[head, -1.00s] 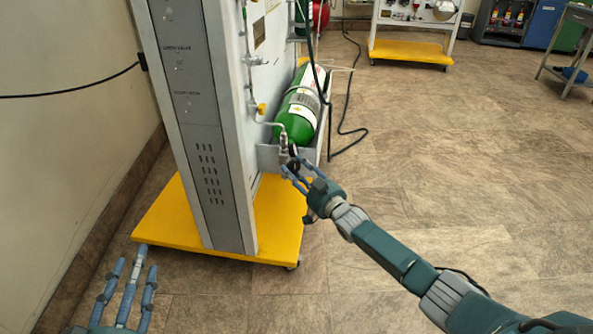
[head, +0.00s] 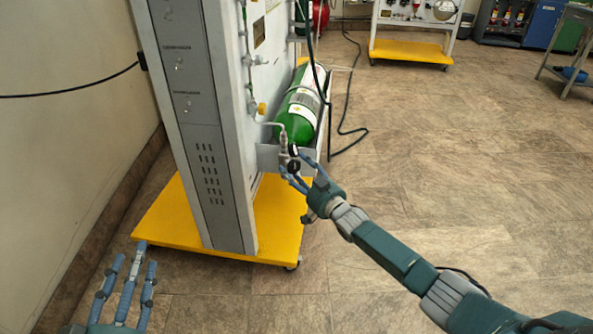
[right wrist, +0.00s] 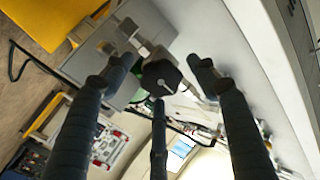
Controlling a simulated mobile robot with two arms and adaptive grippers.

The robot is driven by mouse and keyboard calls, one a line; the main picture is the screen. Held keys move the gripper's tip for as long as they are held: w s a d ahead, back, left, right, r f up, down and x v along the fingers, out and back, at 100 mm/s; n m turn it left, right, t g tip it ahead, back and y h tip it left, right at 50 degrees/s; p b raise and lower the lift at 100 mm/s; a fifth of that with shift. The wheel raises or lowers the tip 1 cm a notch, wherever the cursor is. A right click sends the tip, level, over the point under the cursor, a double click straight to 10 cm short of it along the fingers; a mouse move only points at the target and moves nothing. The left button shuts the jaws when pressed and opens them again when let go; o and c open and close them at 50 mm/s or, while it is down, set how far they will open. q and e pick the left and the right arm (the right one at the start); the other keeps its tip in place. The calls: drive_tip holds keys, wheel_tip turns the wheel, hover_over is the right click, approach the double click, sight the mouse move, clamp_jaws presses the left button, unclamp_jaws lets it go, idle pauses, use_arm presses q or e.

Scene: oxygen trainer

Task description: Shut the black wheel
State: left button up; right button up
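The black wheel (head: 294,166) sits on the valve at the near end of a green cylinder (head: 299,117), low on the side of the grey panel. In the right wrist view the black wheel (right wrist: 160,76) faces me, with a pale mark across its face. My right gripper (head: 297,170) is at the wheel. In the wrist view the fingers of my right gripper (right wrist: 160,82) are spread around the wheel, with visible gaps at the sides; contact with the lower finger is unclear. My left gripper (head: 128,262) is open and empty at the lower left, away from the panel.
The grey panel (head: 190,100) stands on a yellow wheeled base (head: 275,215). A dark hose (head: 345,130) hangs beside the cylinder. Another yellow-based trainer (head: 410,51) stands at the back. The floor to the right is clear.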

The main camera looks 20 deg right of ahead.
drive_tip(key=shift+s, duration=0.2)
drive_tip(key=s+d, duration=0.2)
drive_tip(key=s, duration=0.9)
drive_tip(key=shift+s+d, duration=0.15)
drive_tip(key=shift+s, duration=0.1)
